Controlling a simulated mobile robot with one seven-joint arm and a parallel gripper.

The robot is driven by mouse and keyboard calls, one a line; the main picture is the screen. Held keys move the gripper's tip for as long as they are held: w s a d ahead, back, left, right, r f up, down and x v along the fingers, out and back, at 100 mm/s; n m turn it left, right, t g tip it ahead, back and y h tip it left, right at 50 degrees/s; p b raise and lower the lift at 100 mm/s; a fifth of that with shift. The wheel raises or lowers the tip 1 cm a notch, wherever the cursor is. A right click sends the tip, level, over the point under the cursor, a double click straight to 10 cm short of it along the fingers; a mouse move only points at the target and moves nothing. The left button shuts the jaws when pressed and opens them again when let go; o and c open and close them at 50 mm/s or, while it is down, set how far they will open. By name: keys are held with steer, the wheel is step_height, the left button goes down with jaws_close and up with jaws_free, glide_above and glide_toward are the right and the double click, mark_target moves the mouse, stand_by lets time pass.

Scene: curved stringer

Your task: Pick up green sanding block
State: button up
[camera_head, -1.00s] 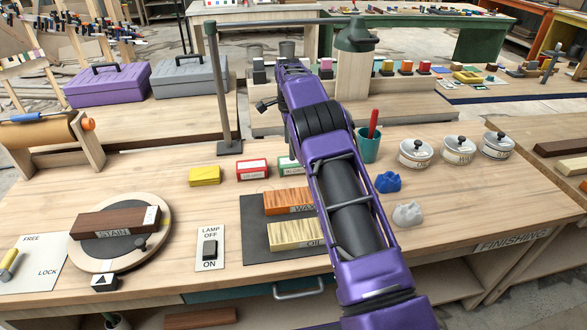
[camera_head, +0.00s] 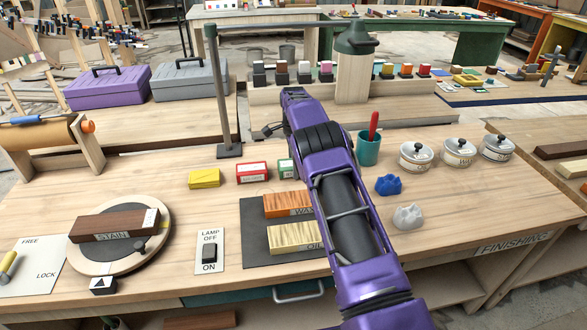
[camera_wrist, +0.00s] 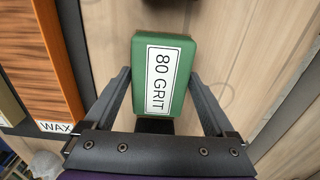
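The green sanding block (camera_wrist: 178,62), marked 80 GRIT, lies on the wooden bench in the wrist view. In the head view a sliver of a green block (camera_head: 286,169) shows left of my arm, which hides the rest. My gripper (camera_wrist: 160,74) is open, with one finger on each side of the block's near part. Narrow gaps show beside the block's lower sides. I cannot tell how far the fingertips are above the bench. In the head view my gripper is hidden behind my arm.
A red block (camera_head: 252,172) and a yellow block (camera_head: 204,178) sit to the left. The orange WAX board (camera_wrist: 50,60) lies left of the gripper. A teal cup (camera_head: 368,150), a blue lump (camera_head: 388,184) and a lamp post (camera_head: 222,100) stand nearby.

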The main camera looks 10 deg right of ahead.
steer(key=c, duration=1.1)
step_height(320, 180, up, 10)
steer(key=shift+r+p, duration=0.1)
steer(key=shift+p, duration=0.45)
steer(key=o, duration=1)
steer(key=shift+c, duration=0.2)
steer(key=c, duration=0.6)
steer(key=shift+d, duration=0.1)
